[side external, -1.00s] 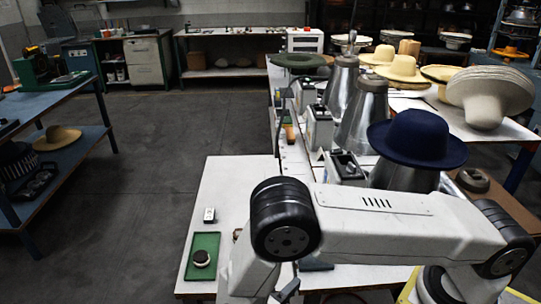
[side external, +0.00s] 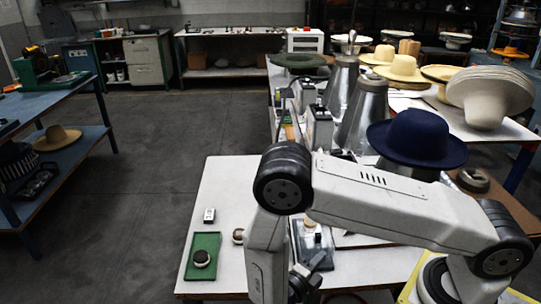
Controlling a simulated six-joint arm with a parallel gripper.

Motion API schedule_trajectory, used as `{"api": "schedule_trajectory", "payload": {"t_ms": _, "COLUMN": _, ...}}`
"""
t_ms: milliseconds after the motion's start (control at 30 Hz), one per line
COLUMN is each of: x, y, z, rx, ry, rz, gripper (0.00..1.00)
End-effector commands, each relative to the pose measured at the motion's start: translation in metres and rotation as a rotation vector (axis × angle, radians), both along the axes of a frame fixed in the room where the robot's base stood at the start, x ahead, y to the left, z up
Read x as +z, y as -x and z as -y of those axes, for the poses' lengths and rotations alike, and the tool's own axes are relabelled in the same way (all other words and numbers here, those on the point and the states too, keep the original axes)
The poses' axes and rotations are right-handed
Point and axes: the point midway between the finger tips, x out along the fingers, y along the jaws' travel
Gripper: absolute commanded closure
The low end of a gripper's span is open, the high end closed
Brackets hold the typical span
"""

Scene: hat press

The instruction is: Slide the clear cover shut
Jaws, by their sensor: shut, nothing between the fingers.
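A shallow box with a dark, see-through look (side external: 322,258), which seems to carry the clear cover, lies on the white table just right of my forearm. Small pale and dark pieces show in or under it. How far the cover is open I cannot tell. My gripper (side external: 308,277) is dark, points down by the box's near end and is shut with nothing in it. My forearm hides the box's left side, and whether the gripper touches the cover is unclear.
A green tray (side external: 191,268) with a round dark-and-white piece (side external: 201,258) lies at left. A small white block (side external: 209,215) and a round piece (side external: 238,236) lie nearby. A navy hat (side external: 416,138) on a metal cone stands behind my arm. The table's back left is clear.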

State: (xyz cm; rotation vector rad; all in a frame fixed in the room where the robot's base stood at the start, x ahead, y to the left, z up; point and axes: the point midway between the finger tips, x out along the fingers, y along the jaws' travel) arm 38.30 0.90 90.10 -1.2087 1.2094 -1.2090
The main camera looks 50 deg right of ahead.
Motion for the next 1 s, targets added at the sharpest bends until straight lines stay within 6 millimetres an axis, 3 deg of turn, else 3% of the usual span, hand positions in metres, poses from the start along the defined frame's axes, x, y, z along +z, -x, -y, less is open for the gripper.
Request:
{"api": "schedule_trajectory", "payload": {"t_ms": 400, "x": 0.0, "y": -0.026, "z": 0.026, "rx": -0.003, "ry": 0.0, "rz": -0.001, "gripper": 1.0}}
{"api": "schedule_trajectory", "payload": {"t_ms": 1000, "x": 0.0, "y": -0.032, "z": 0.032, "rx": -0.003, "ry": 0.0, "rz": 0.0, "gripper": 1.0}}
